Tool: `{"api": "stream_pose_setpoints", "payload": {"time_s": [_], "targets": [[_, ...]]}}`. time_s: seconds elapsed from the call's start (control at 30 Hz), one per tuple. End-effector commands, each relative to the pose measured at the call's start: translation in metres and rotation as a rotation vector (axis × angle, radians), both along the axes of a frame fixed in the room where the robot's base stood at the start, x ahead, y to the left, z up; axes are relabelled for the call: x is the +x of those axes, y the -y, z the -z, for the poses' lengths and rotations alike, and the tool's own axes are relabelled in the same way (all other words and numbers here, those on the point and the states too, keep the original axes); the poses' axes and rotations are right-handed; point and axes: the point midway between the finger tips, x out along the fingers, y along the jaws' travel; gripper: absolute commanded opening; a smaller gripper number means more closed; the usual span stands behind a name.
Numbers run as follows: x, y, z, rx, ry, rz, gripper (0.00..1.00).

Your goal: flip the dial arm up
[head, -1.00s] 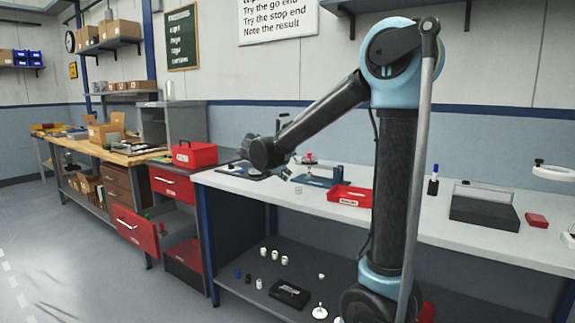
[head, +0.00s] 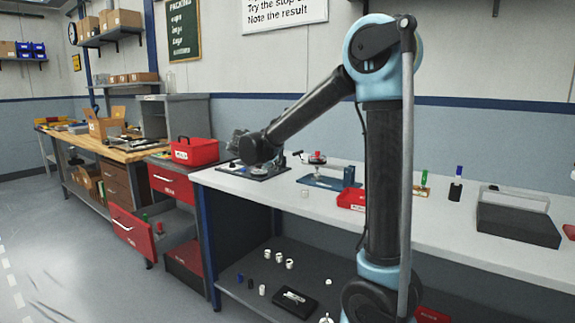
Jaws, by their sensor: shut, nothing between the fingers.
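A blue fixture (head: 330,181) with an upright blue block stands on the white bench, right of my arm's end. A small red-and-dark part (head: 317,158) sits above its base, with a thin dark piece reaching left. This looks like the dial arm; it seems roughly level, but it is too small to tell its hinge. My gripper (head: 240,144) is at the end of my arm, left of the fixture and apart from it, over a dark plate (head: 278,172). It is shut and empty; its fingers are mostly hidden by the wrist.
A red toolbox (head: 195,151) stands to the left. A dark grey box (head: 518,222) and markers (head: 456,184) are at the right. An open red drawer (head: 133,231) juts out below left.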

Motion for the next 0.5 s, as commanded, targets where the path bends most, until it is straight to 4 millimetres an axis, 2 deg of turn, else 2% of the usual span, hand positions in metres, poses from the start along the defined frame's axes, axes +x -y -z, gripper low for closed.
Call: {"api": "stream_pose_setpoints", "payload": {"time_s": [0.17, 0.5], "targets": [[0.010, 0.007, 0.006, -0.001, 0.000, 0.005, 0.00], [0.052, 0.030, 0.033, 0.001, -0.001, 0.007, 0.00]]}}
